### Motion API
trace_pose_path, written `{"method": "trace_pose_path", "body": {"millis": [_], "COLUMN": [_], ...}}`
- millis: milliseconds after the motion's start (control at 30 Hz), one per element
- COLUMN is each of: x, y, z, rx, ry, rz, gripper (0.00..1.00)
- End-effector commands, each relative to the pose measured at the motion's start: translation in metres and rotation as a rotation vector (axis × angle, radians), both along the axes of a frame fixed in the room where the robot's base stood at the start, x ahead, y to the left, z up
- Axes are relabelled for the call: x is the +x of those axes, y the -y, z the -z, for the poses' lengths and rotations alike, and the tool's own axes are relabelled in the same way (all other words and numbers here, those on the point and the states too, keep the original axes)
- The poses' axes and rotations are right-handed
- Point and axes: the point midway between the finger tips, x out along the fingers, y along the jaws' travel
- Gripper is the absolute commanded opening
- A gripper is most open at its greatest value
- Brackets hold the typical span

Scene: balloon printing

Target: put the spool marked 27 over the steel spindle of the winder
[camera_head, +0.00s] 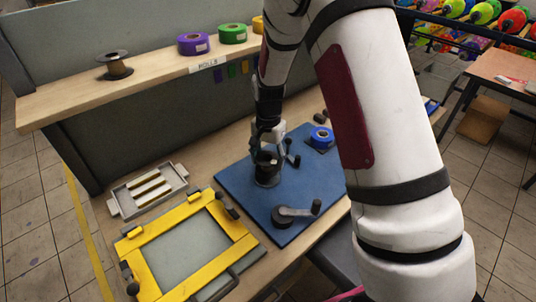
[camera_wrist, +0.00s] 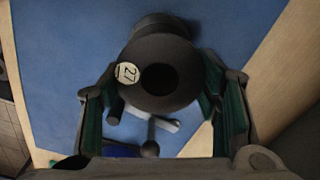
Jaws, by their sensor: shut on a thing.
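The dark spool marked 27 (camera_wrist: 160,75) is between my gripper's fingers (camera_wrist: 162,108) in the wrist view. Its round pale label is on the near flange, and its centre hole looks dark. A second dark round edge shows beyond that flange. In the head view my gripper (camera_head: 267,140) points down at the spool (camera_head: 266,160), above the blue board. I cannot tell whether the spool touches what is below it. A grey device with dark knobs (camera_head: 291,154) stands just right of it; part of it shows in the wrist view (camera_wrist: 150,127). I cannot make out the steel spindle.
A dark crank-handled piece (camera_head: 292,213) sits on the blue board (camera_head: 240,197), with a blue roll (camera_head: 321,137) at its back right. A yellow frame (camera_head: 150,275) and a grey tray (camera_head: 149,189) lie left. The shelf (camera_head: 60,107) holds another dark spool (camera_head: 115,68) and coloured rolls.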

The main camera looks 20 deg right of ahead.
Motion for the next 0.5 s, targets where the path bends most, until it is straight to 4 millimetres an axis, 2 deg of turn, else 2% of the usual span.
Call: {"method": "trace_pose_path", "body": {"millis": [500], "x": [0.000], "y": [0.000], "z": [0.027], "rx": [0.000], "ry": [0.000], "rz": [0.001], "gripper": [0.30]}}
